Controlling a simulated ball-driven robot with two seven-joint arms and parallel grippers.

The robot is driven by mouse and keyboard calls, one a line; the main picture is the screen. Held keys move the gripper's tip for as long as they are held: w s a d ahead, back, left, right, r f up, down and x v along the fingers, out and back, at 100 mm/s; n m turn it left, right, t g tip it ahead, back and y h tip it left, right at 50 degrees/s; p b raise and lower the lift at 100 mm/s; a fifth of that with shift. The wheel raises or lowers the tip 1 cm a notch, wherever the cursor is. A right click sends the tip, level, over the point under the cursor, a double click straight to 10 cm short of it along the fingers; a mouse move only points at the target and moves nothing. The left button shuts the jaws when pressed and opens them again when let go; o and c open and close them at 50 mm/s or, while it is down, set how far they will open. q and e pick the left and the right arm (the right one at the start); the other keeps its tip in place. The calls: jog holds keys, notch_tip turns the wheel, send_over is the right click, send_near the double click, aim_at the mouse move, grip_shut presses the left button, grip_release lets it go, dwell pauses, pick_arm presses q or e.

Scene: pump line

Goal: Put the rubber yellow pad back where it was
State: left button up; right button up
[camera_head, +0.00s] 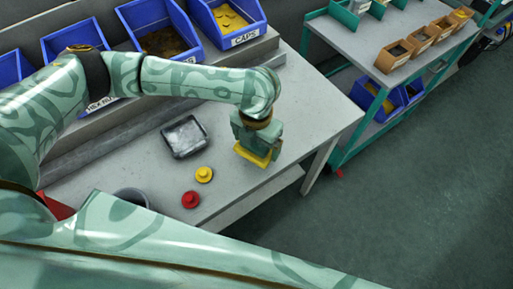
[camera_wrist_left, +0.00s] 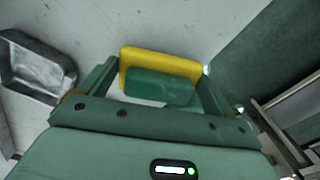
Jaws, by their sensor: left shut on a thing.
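The yellow pad (camera_head: 250,156) is at my left gripper (camera_head: 257,140), over the right end of the grey bench near its front edge. In the left wrist view the pad (camera_wrist_left: 130,58) shows as a yellow slab beyond a rounded green block (camera_wrist_left: 160,88), which sits between the two fingers. My left gripper is shut on the pad piece. I cannot tell whether the pad touches the bench top or hangs just above it. My right gripper is not in view.
A dark-rimmed tray (camera_head: 166,147) lies on the bench, left of the gripper. A yellow knobbed piece (camera_head: 204,174) and a red one (camera_head: 190,200) stand near the front edge. Blue bins (camera_head: 236,40) line the back. A green-framed shelf (camera_head: 345,125) stands to the right.

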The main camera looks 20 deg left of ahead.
aim_at(256, 149)
pick_arm(q)
notch_tip(256, 149, down, 3)
jog(key=shift+f+b, duration=0.2)
jog(key=shift+b, duration=0.55)
jog(key=shift+r, duration=0.1)
jog(key=o, duration=0.6)
notch_tip(256, 149, up, 12)
jog(key=p, duration=0.5)
